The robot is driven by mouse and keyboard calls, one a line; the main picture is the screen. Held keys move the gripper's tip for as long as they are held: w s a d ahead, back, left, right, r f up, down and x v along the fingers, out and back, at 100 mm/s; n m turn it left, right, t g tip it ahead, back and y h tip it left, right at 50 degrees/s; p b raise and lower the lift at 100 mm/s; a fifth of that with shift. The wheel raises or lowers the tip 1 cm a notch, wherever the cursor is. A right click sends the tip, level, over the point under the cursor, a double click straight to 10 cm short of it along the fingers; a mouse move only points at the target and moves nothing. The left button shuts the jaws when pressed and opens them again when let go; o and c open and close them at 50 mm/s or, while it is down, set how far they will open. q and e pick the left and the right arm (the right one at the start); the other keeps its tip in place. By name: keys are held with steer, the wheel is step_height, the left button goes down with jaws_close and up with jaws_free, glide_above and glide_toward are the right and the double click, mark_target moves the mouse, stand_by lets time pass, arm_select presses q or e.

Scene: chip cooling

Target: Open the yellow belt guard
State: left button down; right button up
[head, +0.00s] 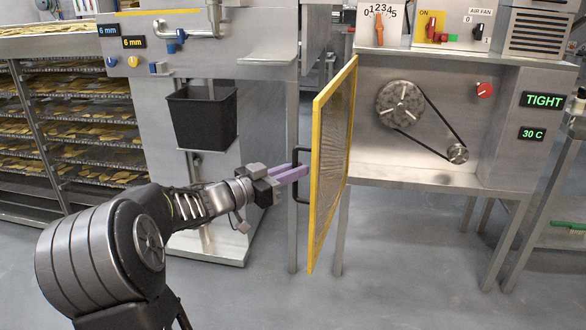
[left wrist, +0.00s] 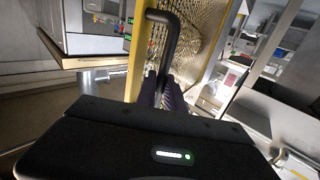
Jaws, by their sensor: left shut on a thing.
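The yellow belt guard (head: 332,165) is a yellow-framed mesh panel. In the head view it stands swung out from the machine front, seen nearly edge-on, with the belt and pulleys uncovered to its right. Its black handle (head: 299,192) is on the side facing my left arm. My left gripper (head: 303,173), with purple fingers, is shut on the handle. In the left wrist view the guard (left wrist: 200,40) and the handle (left wrist: 174,28) rise in front of the gripper fingers (left wrist: 165,88). My right gripper is not in view.
A large pulley (head: 400,104) and a small pulley (head: 457,153) carry a black belt on the machine. Displays read TIGHT (head: 543,100) and 30 C (head: 532,134). A black bin (head: 202,118) and a rack of chip trays (head: 70,140) are on the left. The floor in front is clear.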

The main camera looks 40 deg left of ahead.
arm_select(q)
steer(key=shift+w+r, duration=0.1)
steer(key=shift+r, duration=0.25)
steer(key=c, duration=1.8)
jaws_free()
steer(key=shift+w+f, duration=0.1)
steer(key=o, duration=0.3)
steer(key=shift+f, duration=0.15)
steer(key=shift+o, duration=0.2)
steer(key=s+p, duration=0.1)
steer(key=s, duration=0.7)
steer(key=shift+a, duration=0.45)
steer(key=shift+w, duration=0.1)
